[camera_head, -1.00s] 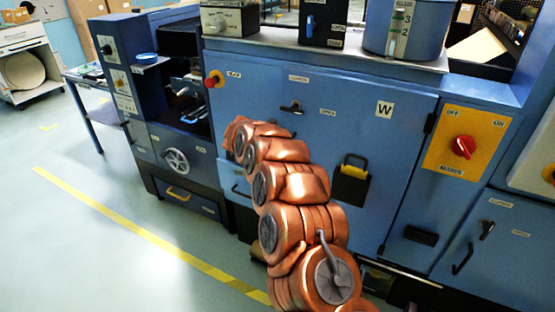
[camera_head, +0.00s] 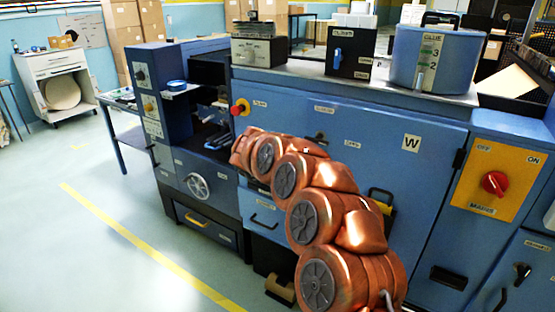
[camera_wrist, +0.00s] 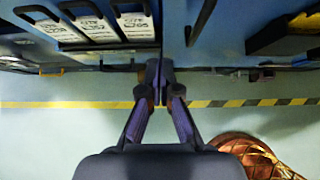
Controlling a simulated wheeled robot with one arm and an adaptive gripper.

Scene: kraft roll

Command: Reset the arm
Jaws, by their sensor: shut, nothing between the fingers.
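My gripper (camera_wrist: 161,92) shows in the wrist view with its two fingers together and nothing between them. It hangs over the floor in front of blue cabinet fronts. In the head view my copper-coloured arm reaches from the lower right up towards the middle of the blue machine (camera_head: 300,120). My gripper cannot be made out there. Part of my copper-coloured body also shows at the lower right of the wrist view.
The machine carries a red knob on a yellow panel (camera_head: 495,182) and a blue glue container (camera_head: 434,58). A white cabinet (camera_head: 64,82) stands at the far left. Yellow floor tape (camera_head: 130,235) crosses clear floor at left. Striped tape (camera_wrist: 255,102) lies below the gripper.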

